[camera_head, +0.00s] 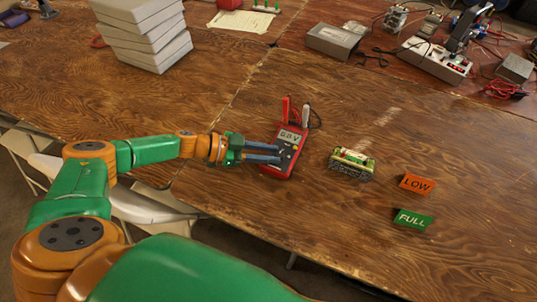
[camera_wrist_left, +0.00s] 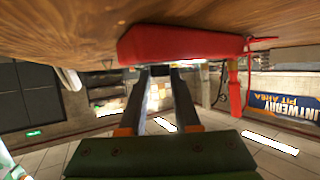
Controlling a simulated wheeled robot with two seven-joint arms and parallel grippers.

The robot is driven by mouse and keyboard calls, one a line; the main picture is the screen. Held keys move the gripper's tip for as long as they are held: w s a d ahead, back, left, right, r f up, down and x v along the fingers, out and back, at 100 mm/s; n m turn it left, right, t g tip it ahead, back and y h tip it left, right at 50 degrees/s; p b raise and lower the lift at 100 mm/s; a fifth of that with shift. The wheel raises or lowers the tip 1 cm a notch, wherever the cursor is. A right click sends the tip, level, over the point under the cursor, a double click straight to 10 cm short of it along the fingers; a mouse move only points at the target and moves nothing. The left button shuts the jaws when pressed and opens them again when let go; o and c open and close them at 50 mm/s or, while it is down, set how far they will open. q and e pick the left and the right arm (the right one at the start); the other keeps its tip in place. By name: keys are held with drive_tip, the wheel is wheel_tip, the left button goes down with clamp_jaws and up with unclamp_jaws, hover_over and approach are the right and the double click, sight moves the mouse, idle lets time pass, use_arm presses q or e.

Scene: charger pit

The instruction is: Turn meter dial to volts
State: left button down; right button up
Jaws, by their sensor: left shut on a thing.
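The red meter (camera_head: 293,140) lies on the wooden table, and its display reads "0.0 V". My left gripper (camera_head: 280,154) reaches in from the left with its fingers over the lower face of the meter, where the dial sits. The fingers are shut on the dial, which they largely hide. In the left wrist view the red meter body (camera_wrist_left: 185,45) fills the top middle, with the two fingertips (camera_wrist_left: 160,70) against it. The dial's pointer cannot be made out. My right gripper is not in view.
A battery pack (camera_head: 351,164) stands right of the meter. An orange LOW sign (camera_head: 416,184) and a green FULL sign (camera_head: 412,219) are further right. Red and white probes (camera_head: 287,108) stand at the meter's top. A stack of grey boxes (camera_head: 147,35) is at the back left.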

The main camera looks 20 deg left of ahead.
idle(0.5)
use_arm(q)
drive_tip(key=c, duration=0.8)
unclamp_jaws()
drive_tip(key=shift+d, duration=0.1)
drive_tip(key=shift+o, duration=1)
drive_tip(key=shift+d, duration=0.1)
drive_tip(key=v, duration=0.7)
drive_tip(key=shift+w, duration=0.1)
